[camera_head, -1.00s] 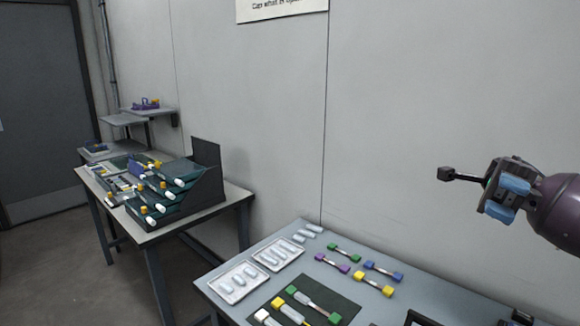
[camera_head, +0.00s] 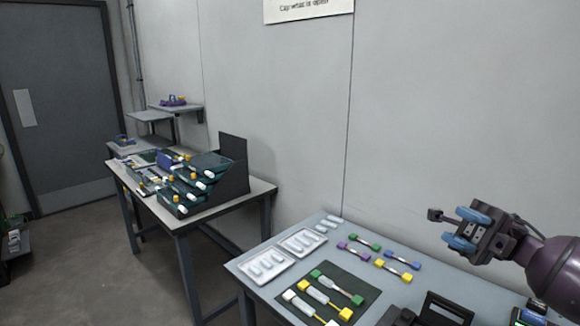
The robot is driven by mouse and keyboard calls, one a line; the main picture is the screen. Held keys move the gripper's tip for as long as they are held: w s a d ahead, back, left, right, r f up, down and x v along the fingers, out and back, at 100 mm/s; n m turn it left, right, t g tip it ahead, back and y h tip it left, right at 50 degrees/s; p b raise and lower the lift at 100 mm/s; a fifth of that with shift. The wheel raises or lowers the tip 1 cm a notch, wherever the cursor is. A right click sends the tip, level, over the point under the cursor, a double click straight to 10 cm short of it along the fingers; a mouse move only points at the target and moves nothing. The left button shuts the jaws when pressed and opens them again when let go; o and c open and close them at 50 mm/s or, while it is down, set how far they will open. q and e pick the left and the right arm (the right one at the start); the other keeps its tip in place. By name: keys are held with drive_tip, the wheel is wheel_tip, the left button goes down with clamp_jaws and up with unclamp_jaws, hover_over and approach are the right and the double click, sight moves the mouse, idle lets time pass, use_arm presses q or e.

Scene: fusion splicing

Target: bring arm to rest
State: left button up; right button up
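My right gripper (camera_head: 467,229) is at the right, raised above the near table in front of the wall. My purple arm link comes in from the right edge. My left gripper is not in view.
The near table (camera_head: 240,268) bears white trays (camera_head: 284,250), a dark mat (camera_head: 364,292) with colour-ended pieces, loose coloured pieces (camera_head: 398,260) and black equipment (camera_head: 447,308). A second table (camera_head: 262,187) with a tiered dark rack (camera_head: 235,178) stands farther left.

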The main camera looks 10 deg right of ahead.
drive_tip(key=w+a+f+m+t+h, duration=0.1)
drive_tip(key=a+f+m+t+h, duration=0.1)
drive_tip(key=f+m+t+h, duration=0.9)
drive_tip(key=w+a+f+m+t+h, duration=0.1)
drive_tip(key=a+f+m+t+h, duration=0.3)
drive_tip(key=f+m+t, duration=1.2)
drive_tip(key=s+d+f+m+g+h, duration=0.1)
drive_tip(key=s+f+m+g+h, duration=0.4)
drive_tip(key=s+g, duration=0.55)
drive_tip(key=s+d+f+m+g+h, duration=0.1)
drive_tip(key=s+f+m+g+h, duration=0.15)
drive_tip(key=s+m+g, duration=0.85)
use_arm(q)
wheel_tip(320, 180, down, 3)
drive_tip(key=b, duration=0.3)
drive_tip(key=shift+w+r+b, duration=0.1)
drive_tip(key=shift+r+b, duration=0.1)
drive_tip(key=shift+b, duration=0.15)
use_arm(e)
drive_tip(key=w+f+n+t, duration=0.2)
drive_tip(key=f+t, duration=0.4)
drive_tip(key=w+f+n+t, duration=0.2)
drive_tip(key=f+t, duration=0.4)
drive_tip(key=f, duration=0.1)
drive_tip(key=shift+w+a+f+y, duration=0.15)
drive_tip(key=shift+w+a+y, duration=0.05)
drive_tip(key=shift+w+y, duration=0.25)
